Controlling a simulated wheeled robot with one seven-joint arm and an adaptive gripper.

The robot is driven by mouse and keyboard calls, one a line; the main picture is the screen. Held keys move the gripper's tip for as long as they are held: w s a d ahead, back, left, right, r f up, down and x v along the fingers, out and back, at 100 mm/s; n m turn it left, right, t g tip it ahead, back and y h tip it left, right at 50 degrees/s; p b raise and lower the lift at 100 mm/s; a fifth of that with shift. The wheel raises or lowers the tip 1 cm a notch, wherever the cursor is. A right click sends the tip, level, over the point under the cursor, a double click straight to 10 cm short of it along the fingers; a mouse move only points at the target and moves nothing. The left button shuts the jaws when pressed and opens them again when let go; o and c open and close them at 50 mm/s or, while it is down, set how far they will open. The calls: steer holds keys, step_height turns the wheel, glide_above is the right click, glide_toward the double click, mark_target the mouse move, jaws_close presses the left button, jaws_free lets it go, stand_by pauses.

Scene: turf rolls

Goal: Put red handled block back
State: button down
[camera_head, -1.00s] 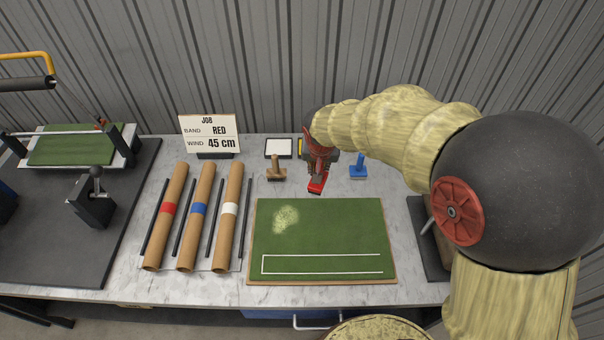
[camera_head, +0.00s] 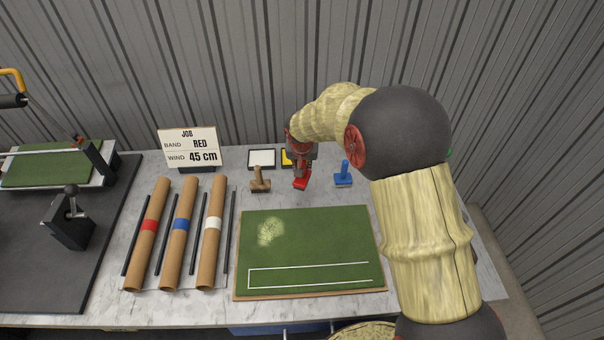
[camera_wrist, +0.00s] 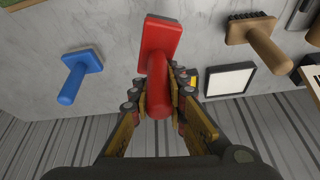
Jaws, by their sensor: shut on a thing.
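The red handled block (camera_head: 302,182) has a flat red base and a round red handle. My gripper (camera_head: 302,166) is shut on its handle and holds it near the back of the bench, between the brown handled block and the blue handled block. In the wrist view the red handled block (camera_wrist: 162,45) sits with its handle between my fingers (camera_wrist: 160,95) and its base beyond them. I cannot tell whether the base touches the bench top.
A white pad (camera_head: 261,159) and a partly hidden yellow pad (camera_head: 286,158) lie behind. A green turf sheet (camera_head: 310,240) lies in front. Banded tubes (camera_head: 180,245) lie left.

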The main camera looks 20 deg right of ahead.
steer(key=shift+w+d+f, duration=0.15)
steer(key=shift+w+f, duration=0.4)
steer(key=shift+f, duration=0.05)
steer(key=shift+w+d+f, duration=0.15)
steer(key=shift+w+f, duration=0.35)
steer(key=shift+f, duration=0.05)
steer(key=shift+w+f+b, duration=0.1)
steer(key=shift+f+b, duration=0.35)
steer(key=shift+f, duration=1.1)
steer(key=shift+f, duration=0.1)
steer(key=c, duration=1.7)
jaws_free()
steer(key=shift+f, duration=0.1)
steer(key=shift+c, duration=0.2)
